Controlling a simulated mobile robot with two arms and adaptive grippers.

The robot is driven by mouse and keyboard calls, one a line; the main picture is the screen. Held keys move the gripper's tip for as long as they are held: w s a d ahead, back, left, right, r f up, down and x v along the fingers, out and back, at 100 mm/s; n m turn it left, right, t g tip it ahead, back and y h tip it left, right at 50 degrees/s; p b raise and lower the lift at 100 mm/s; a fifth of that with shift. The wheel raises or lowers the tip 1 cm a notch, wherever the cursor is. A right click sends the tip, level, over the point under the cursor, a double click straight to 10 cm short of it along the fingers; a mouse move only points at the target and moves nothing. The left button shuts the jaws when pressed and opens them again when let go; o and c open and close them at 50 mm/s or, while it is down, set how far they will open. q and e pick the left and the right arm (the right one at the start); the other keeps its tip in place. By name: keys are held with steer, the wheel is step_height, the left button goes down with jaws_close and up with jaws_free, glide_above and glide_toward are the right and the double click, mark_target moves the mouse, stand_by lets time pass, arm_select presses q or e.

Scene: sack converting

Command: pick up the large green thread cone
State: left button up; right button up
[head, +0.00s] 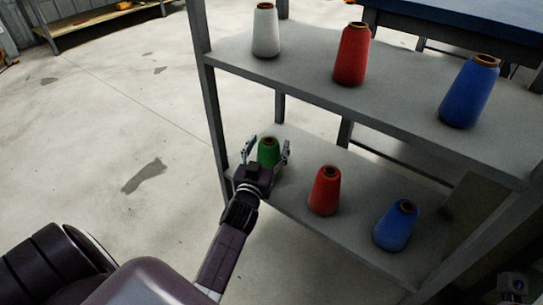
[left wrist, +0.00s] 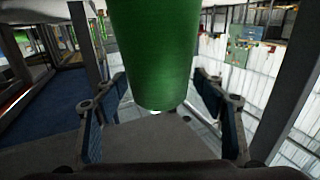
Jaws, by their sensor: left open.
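The green thread cone (head: 268,151) stands on the lower shelf at its left end in the head view. My left gripper (head: 267,147) is open, with one finger on each side of the cone. In the left wrist view the green cone (left wrist: 155,55) fills the upper middle, between and beyond the two open fingers of the left gripper (left wrist: 163,115). Gaps show between the fingers and the cone. The gripper body hides the cone's lower part in the head view. My right gripper is not seen clearly in either view.
On the lower shelf (head: 285,205), a red cone (head: 324,190) and a blue cone (head: 396,225) stand right of the green one. The upper shelf (head: 300,65) holds white (head: 266,31), red (head: 352,54) and blue (head: 469,91) cones. A shelf post (head: 208,100) rises at the left.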

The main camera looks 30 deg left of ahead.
arm_select(q)
steer(key=shift+s+d+r, duration=0.1)
steer(key=shift+s+r, duration=0.05)
steer(key=shift+r, duration=0.05)
steer(key=shift+c, duration=0.7)
jaws_close()
steer(key=shift+r, duration=0.2)
